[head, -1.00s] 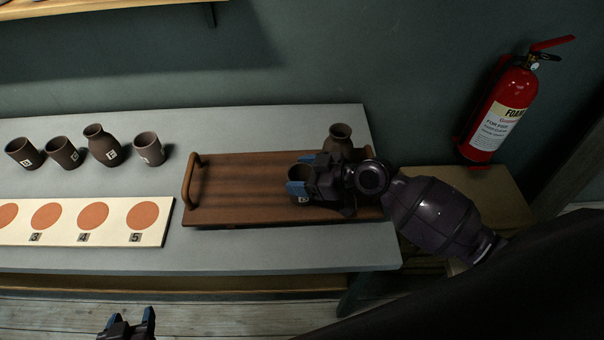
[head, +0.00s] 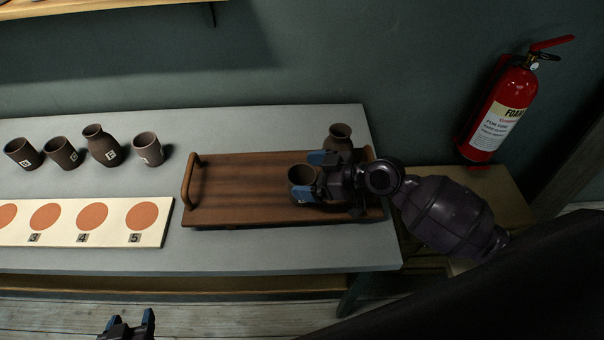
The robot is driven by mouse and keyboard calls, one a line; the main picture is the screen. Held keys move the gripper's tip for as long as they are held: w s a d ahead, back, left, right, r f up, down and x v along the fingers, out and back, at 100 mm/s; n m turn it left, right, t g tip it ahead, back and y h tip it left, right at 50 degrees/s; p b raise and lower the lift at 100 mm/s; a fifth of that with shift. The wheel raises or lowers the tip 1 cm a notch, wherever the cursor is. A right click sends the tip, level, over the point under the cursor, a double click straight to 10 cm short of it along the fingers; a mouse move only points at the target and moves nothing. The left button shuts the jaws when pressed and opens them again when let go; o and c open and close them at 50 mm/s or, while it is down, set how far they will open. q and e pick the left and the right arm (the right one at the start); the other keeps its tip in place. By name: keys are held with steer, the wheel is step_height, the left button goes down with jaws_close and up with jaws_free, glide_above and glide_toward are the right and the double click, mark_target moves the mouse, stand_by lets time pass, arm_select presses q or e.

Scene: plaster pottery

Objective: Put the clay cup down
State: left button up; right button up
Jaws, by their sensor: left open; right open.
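A dark brown clay cup (head: 302,174) stands upright on the right half of the wooden tray (head: 237,190). My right gripper (head: 310,175) is open at the cup's right side, with one blue fingertip behind it and one in front of its lower right. Whether the fingers touch the cup cannot be told. The gripper hides the cup's right side. My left gripper (head: 132,322) is open and empty at the bottom edge, in front of the table and far from the cup.
A clay vase (head: 340,135) stands at the tray's back right, partly hidden by my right gripper. Several brown cups and a vase (head: 102,145) stand at the back left. A numbered board with orange discs (head: 92,216) lies in front of them. The tray's left half is clear.

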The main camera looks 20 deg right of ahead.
steer(key=b+v, duration=0.1)
steer(key=v, duration=0.9)
steer(key=shift+s, duration=0.1)
stand_by(0.3)
